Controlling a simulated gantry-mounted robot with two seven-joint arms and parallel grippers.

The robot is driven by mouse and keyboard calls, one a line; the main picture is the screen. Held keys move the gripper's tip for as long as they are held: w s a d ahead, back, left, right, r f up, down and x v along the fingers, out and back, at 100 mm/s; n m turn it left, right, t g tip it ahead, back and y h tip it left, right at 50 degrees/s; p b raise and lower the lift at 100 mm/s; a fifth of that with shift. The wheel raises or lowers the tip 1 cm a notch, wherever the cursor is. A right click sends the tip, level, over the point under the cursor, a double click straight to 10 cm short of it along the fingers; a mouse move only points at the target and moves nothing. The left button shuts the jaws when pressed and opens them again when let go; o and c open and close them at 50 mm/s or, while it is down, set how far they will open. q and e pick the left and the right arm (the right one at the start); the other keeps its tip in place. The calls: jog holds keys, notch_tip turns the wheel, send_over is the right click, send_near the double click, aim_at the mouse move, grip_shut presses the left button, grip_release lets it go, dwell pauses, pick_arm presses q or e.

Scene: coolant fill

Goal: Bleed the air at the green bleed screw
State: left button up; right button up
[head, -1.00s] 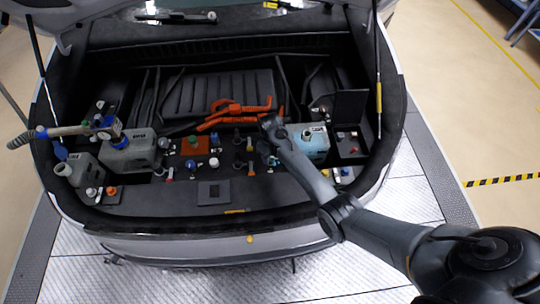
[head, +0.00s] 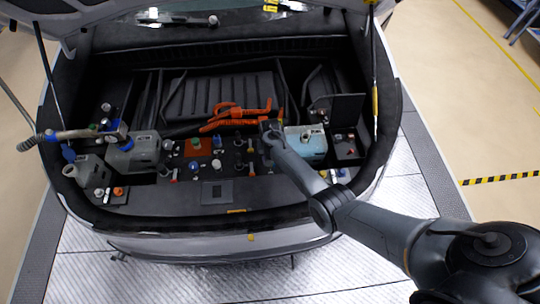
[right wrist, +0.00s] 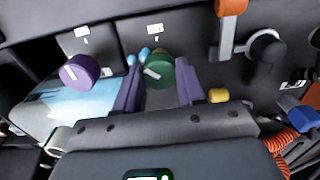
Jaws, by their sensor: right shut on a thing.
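The green bleed screw (right wrist: 162,70) shows in the right wrist view as a round dark green knob with a white mark on top. My right gripper (right wrist: 157,90) has a purple-grey finger on each side of it and is shut on it. In the head view my right gripper (head: 270,130) points down into the car's open bay, just left of a pale blue tank (head: 308,150); the screw is hidden beneath it there. My left gripper is in neither view now.
A purple knob (right wrist: 80,72) and a yellow cap (right wrist: 218,95) are near the fingers. Orange cables (head: 238,112) lie behind my gripper. A grey tank (head: 132,158) and a hose with a blue nozzle (head: 85,133) stand at the left of the bay.

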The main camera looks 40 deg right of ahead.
jog(key=m, duration=0.4)
jog(key=shift+m+p, duration=0.3)
jog(key=shift+p, duration=0.05)
jog(key=m, duration=0.3)
jog(key=shift+m, duration=0.7)
jog(key=o, duration=1)
jog(key=shift+o, duration=0.2)
